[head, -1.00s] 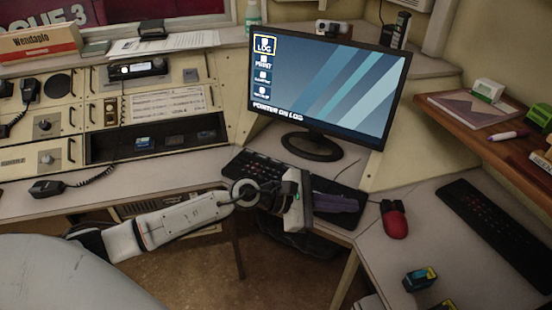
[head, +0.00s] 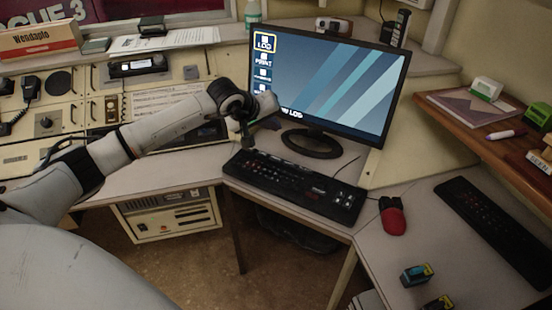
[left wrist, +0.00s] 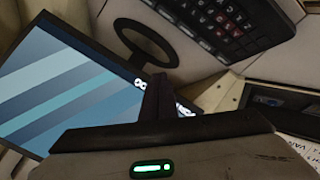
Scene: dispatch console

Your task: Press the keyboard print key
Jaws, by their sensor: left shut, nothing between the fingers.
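The black keyboard (head: 290,188) lies on the desk in front of the monitor. It has some red keys, which show more clearly on the keyboard in the left wrist view (left wrist: 222,22); I cannot read which key is print. The monitor (head: 335,85) shows a column of icons, with LOG framed in yellow and PRINT below it. My left gripper (head: 248,142) is shut and empty, in front of the monitor's lower left and above the keyboard's left end. In the left wrist view its dark fingers (left wrist: 160,98) overlap the monitor edge. My right gripper is out of view.
A red and black mouse (head: 392,217) lies right of the keyboard. A second keyboard (head: 495,228) lies on the right desk, with small boxes (head: 418,277) near it. The radio console (head: 75,110) is at left, and a wooden shelf (head: 490,140) is at right.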

